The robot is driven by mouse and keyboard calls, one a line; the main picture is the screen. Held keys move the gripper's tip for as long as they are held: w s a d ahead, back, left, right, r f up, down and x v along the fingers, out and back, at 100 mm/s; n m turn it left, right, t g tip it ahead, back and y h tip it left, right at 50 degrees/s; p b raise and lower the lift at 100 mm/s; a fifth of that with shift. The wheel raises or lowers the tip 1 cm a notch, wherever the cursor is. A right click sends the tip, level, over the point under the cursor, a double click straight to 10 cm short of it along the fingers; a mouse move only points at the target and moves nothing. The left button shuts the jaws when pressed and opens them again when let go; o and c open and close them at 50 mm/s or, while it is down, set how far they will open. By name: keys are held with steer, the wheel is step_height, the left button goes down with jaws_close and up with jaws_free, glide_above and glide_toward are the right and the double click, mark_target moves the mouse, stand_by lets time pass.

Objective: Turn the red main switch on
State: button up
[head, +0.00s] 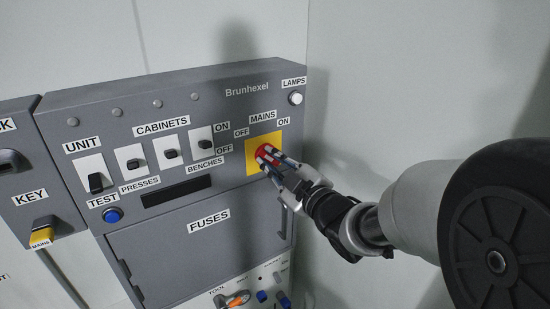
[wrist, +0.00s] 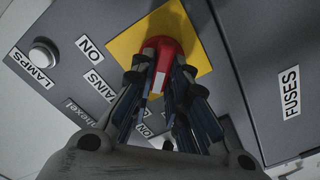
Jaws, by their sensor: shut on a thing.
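The red main switch (head: 263,152) sits on a yellow square plate (head: 251,164) at the right of the grey Brunhexel panel. The labels MAINS, OFF and ON stand around the plate. My gripper (head: 272,160) reaches in from the right and is shut on the red switch. In the wrist view the red switch (wrist: 163,47) shows between the fingers of my gripper (wrist: 162,80), in front of the yellow plate (wrist: 187,22). The fingers hide part of the switch, so I cannot tell for certain which label its handle points to.
A white lamps button (head: 296,98) is above right of the switch. Cabinet rocker switches (head: 170,154) and a blue test button (head: 113,215) lie to the left. A fuses door (head: 200,250) is below. A yellow mains key (head: 41,236) is at far left.

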jaws_close()
steer(key=shift+m, duration=0.4)
steer(key=m, duration=0.4)
steer(key=shift+d+r, duration=0.1)
steer(key=m+p, duration=0.1)
steer(key=m, duration=0.3)
steer(key=shift+w+d, duration=0.1)
steer(key=shift+w, duration=0.05)
steer(key=shift+w+d+m+p, duration=0.1)
steer(key=shift+m+p, duration=0.7)
steer(key=shift+m, duration=1.45)
steer(key=shift+w+d+m+p, duration=0.1)
steer(key=shift+m+p, duration=0.65)
steer(key=shift+m, duration=1.5)
steer(key=o, duration=0.7)
jaws_free()
steer(key=shift+o, duration=0.2)
